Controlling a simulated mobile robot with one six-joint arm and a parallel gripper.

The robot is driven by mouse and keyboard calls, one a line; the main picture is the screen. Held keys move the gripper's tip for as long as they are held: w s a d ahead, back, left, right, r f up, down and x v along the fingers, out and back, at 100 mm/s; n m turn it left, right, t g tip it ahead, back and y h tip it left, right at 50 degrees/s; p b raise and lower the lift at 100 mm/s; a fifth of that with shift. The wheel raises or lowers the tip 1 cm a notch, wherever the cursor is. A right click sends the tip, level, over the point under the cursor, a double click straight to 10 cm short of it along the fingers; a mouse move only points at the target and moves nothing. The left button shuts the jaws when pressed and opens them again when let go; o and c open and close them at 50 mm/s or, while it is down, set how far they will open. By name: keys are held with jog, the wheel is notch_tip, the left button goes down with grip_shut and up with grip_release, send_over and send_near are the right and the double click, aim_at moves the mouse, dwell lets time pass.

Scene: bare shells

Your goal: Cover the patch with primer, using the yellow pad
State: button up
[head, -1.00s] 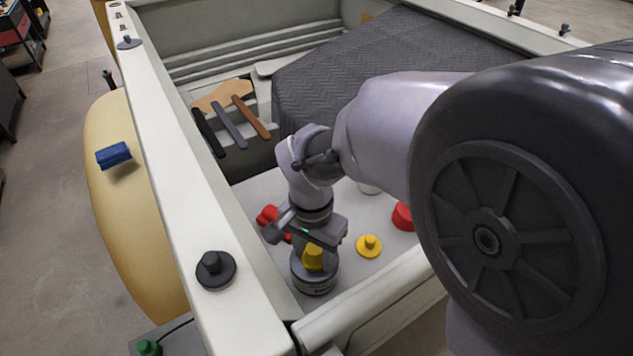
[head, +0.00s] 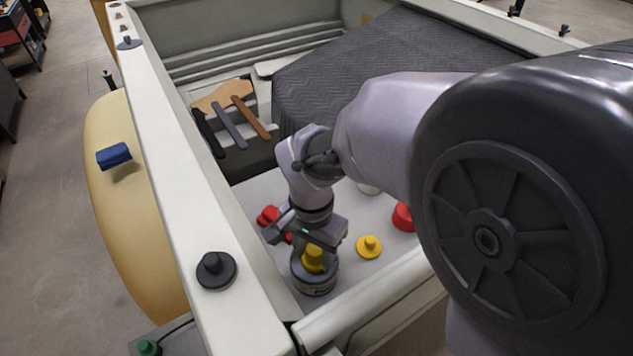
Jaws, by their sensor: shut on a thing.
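My gripper (head: 313,247) points down over a round grey tin (head: 316,286) on the light floor at the near end of the open body. It is shut on a yellow knobbed piece (head: 313,261), whose lower part sits within the tin's rim. I cannot tell whether its underside touches the contents. A second yellow piece (head: 369,247), a flat disc with a knob, lies on the floor to the right of the tin. I cannot make out the patch or any primer clearly.
Red pieces (head: 267,216) and a red cup-like piece (head: 403,217) stand near the tin. A pale rail (head: 180,190) runs along the left, bearing a black knobbed disc (head: 216,271). A blue block (head: 114,155) rests on the tan fender (head: 125,225). Wooden-handled tools lie further back.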

aim_at(314, 249)
jog(key=shift+r+p, duration=2.55)
jog(key=shift+r, duration=0.85)
jog(key=shift+r, duration=0.1)
